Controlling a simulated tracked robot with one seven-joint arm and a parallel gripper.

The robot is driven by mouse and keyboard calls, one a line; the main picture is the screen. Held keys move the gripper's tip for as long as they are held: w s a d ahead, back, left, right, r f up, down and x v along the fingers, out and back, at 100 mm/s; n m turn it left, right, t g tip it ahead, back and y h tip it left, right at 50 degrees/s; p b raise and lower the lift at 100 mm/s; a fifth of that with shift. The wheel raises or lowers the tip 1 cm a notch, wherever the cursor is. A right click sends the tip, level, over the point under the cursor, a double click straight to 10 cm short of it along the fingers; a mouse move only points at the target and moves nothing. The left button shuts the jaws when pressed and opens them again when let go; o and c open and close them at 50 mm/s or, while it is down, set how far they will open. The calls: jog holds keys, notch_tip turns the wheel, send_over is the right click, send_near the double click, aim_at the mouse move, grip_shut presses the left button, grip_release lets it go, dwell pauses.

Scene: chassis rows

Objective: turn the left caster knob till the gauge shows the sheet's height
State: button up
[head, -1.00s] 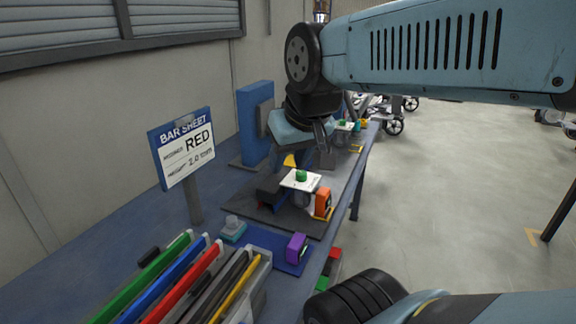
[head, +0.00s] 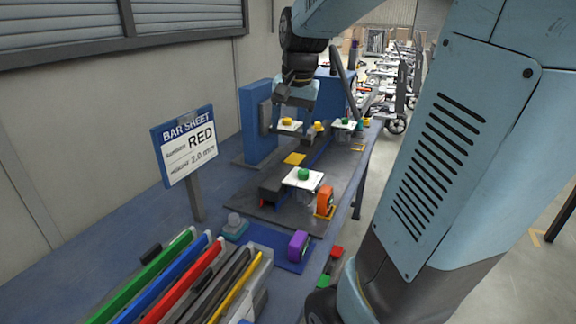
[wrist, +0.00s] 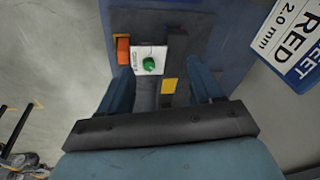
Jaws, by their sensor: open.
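A green knob (head: 303,174) sits on a white plate at the near end of a dark chassis base (head: 268,213). In the wrist view the green knob (wrist: 150,63) lies ahead of my jaws, slightly left of centre. The bar sheet sign (head: 188,145) reads RED, 2.0 mm.
Coloured bars (head: 185,280) stand in a rack at the front left. A purple block (head: 299,246) sits on a blue mat. More knobs, one teal (head: 345,122), lie further back.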

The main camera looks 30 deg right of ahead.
aim_at(303, 170)
jog(key=w+d+f+m+g, duration=0.3)
jog(key=w+d+f+m, duration=0.35)
jog(key=w+d, duration=0.4)
jog(key=f, duration=1.4)
jog(key=shift+w+f, duration=0.25)
jog(key=shift+w, duration=0.05)
jog(key=c, duration=1.1)
